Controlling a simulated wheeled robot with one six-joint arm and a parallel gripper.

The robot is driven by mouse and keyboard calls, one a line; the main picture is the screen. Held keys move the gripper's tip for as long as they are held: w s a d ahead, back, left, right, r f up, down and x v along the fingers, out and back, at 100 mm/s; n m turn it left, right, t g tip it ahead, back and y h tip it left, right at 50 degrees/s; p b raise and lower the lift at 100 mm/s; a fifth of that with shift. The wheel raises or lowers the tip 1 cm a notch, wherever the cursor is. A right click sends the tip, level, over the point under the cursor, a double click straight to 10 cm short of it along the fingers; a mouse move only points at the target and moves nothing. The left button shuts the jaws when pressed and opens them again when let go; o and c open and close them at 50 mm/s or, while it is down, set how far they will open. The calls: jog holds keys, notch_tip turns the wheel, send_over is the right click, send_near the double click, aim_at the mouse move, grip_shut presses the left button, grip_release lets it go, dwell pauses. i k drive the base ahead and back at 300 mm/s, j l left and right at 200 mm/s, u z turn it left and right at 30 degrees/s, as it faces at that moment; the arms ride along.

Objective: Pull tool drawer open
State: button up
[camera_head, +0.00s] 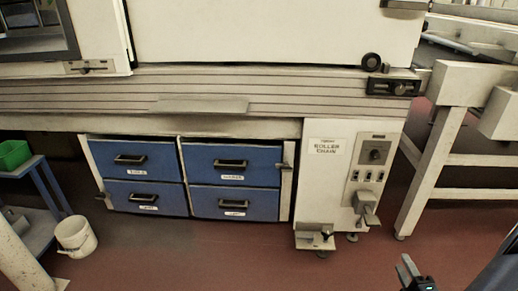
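A low cabinet under the machine holds several blue drawers in two rows and two columns, each with a black bar handle and a small white label. The upper left drawer (112,148) has a label that may read "TOOLS", but the print is too small to be sure. The upper right drawer (262,158), lower left drawer (175,203) and lower right drawer (263,204) sit beside and below it. All look closed. My gripper (416,275) shows only partly at the bottom right edge, well apart from the drawers; its opening is unclear.
A "ROLLER CHAIN" control box (328,187) stands right of the drawers, with a grey fitting projecting low at its front. A white bucket (75,238) and blue cart (35,215) with a green bin (13,155) stand left. Red floor before the drawers is clear.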

aim_at(139, 157)
jog(key=i+j+u, duration=0.25)
jog(key=j+u, duration=0.15)
jog(key=i+j+u, duration=0.65)
jog(key=u, duration=0.2)
jog(key=i+j, duration=0.2)
jog(key=i, duration=0.35)
jog(key=i+j+u, duration=0.1)
jog(key=i, duration=0.5)
jog(key=j, duration=0.1)
